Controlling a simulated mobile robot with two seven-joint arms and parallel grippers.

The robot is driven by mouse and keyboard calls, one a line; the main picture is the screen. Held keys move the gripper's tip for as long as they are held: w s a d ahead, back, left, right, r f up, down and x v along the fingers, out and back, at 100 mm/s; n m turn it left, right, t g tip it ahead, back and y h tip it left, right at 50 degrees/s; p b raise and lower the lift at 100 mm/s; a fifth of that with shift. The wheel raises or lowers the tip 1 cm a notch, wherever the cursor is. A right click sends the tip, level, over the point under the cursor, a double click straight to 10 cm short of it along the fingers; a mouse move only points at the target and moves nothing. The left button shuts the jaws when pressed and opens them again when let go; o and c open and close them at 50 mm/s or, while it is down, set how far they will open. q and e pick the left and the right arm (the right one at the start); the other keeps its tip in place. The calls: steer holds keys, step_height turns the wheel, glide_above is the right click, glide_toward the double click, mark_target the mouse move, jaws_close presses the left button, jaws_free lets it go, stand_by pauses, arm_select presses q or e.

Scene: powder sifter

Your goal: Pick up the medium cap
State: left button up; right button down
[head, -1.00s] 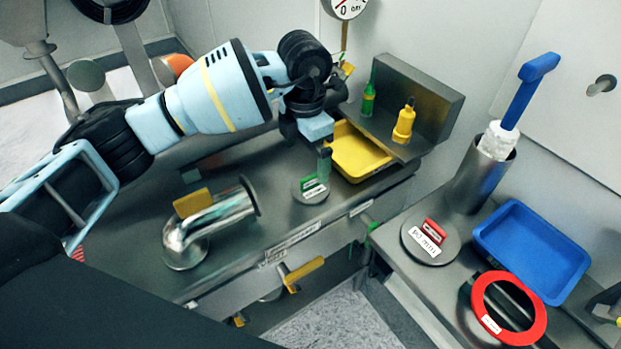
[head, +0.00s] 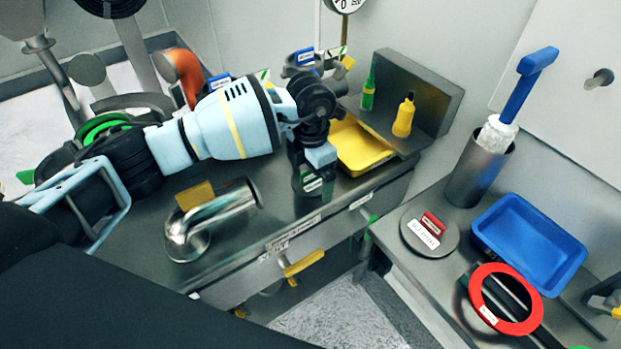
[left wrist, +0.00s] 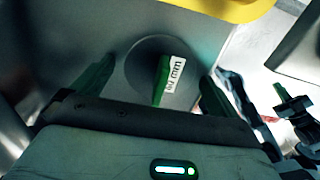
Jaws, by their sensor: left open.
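A round grey cap with a green handle and a white label stands on the left steel table. In the head view its handle (head: 312,184) shows under my left gripper (head: 314,176), which hides most of the disc. In the left wrist view the cap (left wrist: 141,66) lies between the two green fingers of my left gripper (left wrist: 156,70), which is open and empty. A gap shows on both sides of the handle. Another grey cap with a red handle (head: 428,237) lies on the right table. The label sizes are too small to read surely.
A yellow tray (head: 385,160) lies close behind the green-handled cap, near a green bottle (head: 369,88) and a yellow bottle (head: 404,117). A bent steel pipe (head: 215,215) is to the left. A blue tray (head: 535,245) and red ring (head: 480,287) are on the right table.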

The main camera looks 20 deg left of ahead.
arm_select(q)
steer(key=c, duration=1.1)
steer(key=shift+o, duration=0.2)
steer(key=shift+r, duration=0.15)
steer(key=shift+r, duration=0.55)
step_height(320, 180, up, 2)
steer(key=shift+w+r, duration=0.1)
steer(key=shift+r, duration=0.05)
steer(key=s+d, duration=0.3)
steer(key=s, duration=0.4)
steer(key=s+d+r, duration=0.1)
steer(key=s+d, duration=0.3)
steer(key=s, duration=0.3)
steer(key=shift+s+d+r, duration=0.15)
steer(key=shift+s+r, duration=0.05)
steer(key=shift+s, duration=0.1)
